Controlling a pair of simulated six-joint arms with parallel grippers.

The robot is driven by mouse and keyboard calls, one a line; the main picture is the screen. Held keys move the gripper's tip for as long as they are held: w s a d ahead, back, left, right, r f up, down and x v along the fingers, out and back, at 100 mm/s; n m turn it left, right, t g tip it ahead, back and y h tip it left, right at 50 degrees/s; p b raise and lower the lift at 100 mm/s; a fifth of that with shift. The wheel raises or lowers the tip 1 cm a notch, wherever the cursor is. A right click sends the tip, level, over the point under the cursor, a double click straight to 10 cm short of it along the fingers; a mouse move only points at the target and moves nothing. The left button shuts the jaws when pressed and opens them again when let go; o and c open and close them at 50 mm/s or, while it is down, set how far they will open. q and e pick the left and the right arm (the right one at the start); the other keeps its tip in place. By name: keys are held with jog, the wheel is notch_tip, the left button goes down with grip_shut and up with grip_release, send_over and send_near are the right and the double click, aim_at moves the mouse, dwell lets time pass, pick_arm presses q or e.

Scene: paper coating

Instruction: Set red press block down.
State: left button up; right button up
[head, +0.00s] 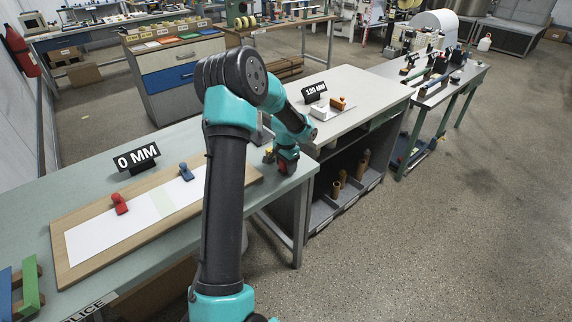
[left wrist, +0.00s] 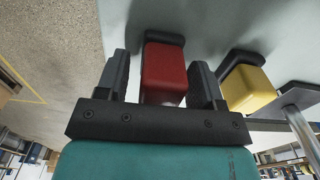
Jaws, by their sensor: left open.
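A red press block (left wrist: 164,75) with a dark base sits between the two fingers of my left gripper (left wrist: 162,78) in the left wrist view. The fingers are open, with narrow gaps beside the block. Its dark base appears to rest on the tabletop. In the head view the red block (head: 287,168) shows small under my left gripper (head: 285,160) at the right end of the pale green bench (head: 35,203), partly hidden by the gripper. My right gripper is not in view.
A yellow block (left wrist: 247,87) stands close beside the red one. A wooden board (head: 65,262) carries white paper (head: 95,241) with a red-knobbed piece (head: 119,204) and a blue one (head: 186,172). A "0 MM" sign (head: 138,158) stands behind it. A metal post (left wrist: 302,130) is near the yellow block.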

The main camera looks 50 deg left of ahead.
pick_arm(q)
jog(key=shift+r, duration=0.1)
notch_tip(320, 180, up, 12)
jog(key=shift+r, duration=0.1)
dwell(0.5)
dwell(0.5)
jog(key=s+d+f+h, duration=0.1)
jog(key=d+f+h, duration=0.2)
jog(key=d+f, duration=1.8)
jog(key=s+d+f+n, duration=0.2)
jog(key=s+d+f, duration=0.8)
jog(key=s+d, duration=0.5)
jog(key=shift+d+f+t+h, duration=0.2)
jog(key=shift+f+t+h, duration=0.15)
jog(key=shift+t+h, duration=0.05)
